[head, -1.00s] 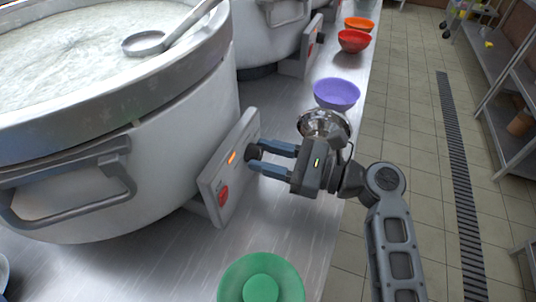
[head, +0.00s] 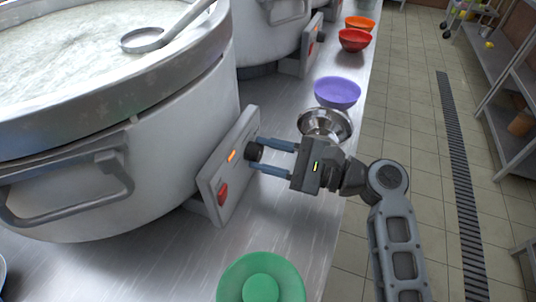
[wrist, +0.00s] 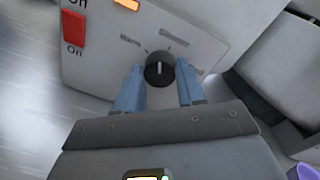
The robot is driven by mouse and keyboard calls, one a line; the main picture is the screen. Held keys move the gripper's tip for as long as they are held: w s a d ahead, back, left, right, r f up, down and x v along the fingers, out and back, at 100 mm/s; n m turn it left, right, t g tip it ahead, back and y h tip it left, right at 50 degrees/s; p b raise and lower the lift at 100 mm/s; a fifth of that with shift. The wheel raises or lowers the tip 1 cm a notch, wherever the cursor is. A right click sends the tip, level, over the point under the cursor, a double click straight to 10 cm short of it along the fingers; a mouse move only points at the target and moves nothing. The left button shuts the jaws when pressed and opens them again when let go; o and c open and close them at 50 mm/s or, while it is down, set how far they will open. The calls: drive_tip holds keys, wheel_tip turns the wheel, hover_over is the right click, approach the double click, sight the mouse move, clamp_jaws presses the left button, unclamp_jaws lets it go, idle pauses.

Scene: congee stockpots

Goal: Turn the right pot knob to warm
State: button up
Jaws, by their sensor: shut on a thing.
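The near large pot (head: 165,150) holds white congee and has a slanted grey control panel (head: 215,180) on its right side. The panel's black knob (head: 253,151) sits between the fingertips of my gripper (head: 260,157), which is shut on it. A red switch (wrist: 74,30) marked "On" and an orange light (wrist: 127,4) are on the same panel.
A metal bowl (head: 325,122), a purple bowl (head: 337,92) and red and orange bowls line the counter's right edge. A second pot (head: 270,35) stands behind. A ladle (head: 150,38) rests in the near pot.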

drive_tip(key=n+b, duration=0.1)
drive_tip(key=n, duration=0.3)
drive_tip(key=shift+f+b, duration=0.2)
drive_tip(key=shift+b, duration=0.2)
drive_tip(key=n+b, duration=0.2)
drive_tip(key=n, duration=0.2)
drive_tip(key=shift+s+n+h, duration=0.1)
drive_tip(key=shift+n+h, duration=0.2)
drive_tip(key=shift+r, duration=0.1)
drive_tip(key=o, duration=1)
drive_tip(key=shift+o, duration=0.2)
drive_tip(key=v, duration=0.7)
drive_tip(key=shift+d+b, duration=0.35)
drive_tip(key=shift+s, duration=0.1)
